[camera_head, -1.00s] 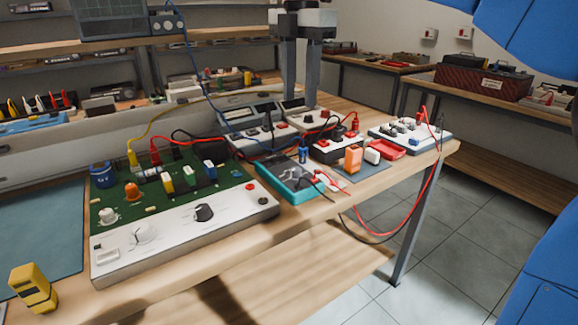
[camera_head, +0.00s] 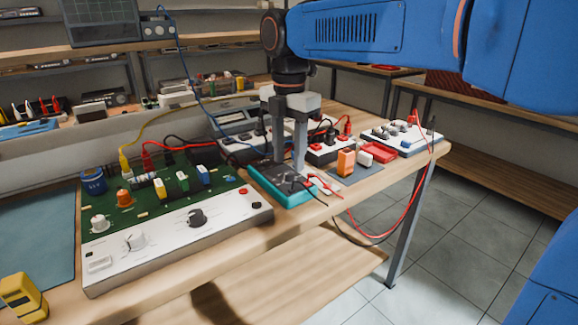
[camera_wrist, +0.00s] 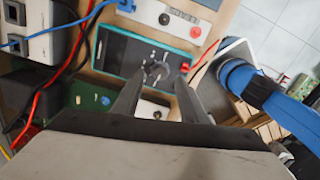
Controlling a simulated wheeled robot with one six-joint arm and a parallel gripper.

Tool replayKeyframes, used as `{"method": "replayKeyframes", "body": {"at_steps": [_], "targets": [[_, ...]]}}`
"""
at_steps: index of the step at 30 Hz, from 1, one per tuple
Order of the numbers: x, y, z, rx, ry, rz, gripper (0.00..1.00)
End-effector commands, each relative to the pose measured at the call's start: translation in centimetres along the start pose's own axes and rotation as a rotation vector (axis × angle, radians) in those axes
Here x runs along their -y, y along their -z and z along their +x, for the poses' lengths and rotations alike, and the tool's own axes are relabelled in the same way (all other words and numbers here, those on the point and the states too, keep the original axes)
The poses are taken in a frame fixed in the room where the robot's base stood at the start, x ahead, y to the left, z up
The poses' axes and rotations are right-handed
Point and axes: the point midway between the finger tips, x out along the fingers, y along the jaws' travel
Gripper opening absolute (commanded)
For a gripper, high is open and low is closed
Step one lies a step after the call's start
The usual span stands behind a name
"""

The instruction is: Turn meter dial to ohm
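The meter (camera_head: 266,188) is a dark handheld unit with a teal rim, lying on the bench near its front edge. It also shows in the wrist view (camera_wrist: 115,50), with a round dark dial (camera_wrist: 157,72) and pale marks around it. My gripper (camera_head: 288,168) points down over the meter, its two grey fingers apart. In the wrist view my gripper (camera_wrist: 160,82) has one fingertip on each side of the dial, with gaps visible. I cannot tell how high the tips are above it. The dial's pointer and setting are too small to read.
A green circuit board panel with a white front (camera_head: 185,225) stands left of the meter. An orange block (camera_head: 346,162) and red tray (camera_head: 379,152) lie to the right. Red and black leads run beside the meter. White boxes with plugs stand behind.

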Motion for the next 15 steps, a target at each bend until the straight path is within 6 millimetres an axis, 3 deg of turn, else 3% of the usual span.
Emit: {"method": "replayKeyframes", "body": {"at_steps": [6,15], "targets": [[0.0,0.0,2.5,0.0,0.001,0.0,0.39],[0.0,0.0,3.3,0.0,0.001,0.0,0.39]]}}
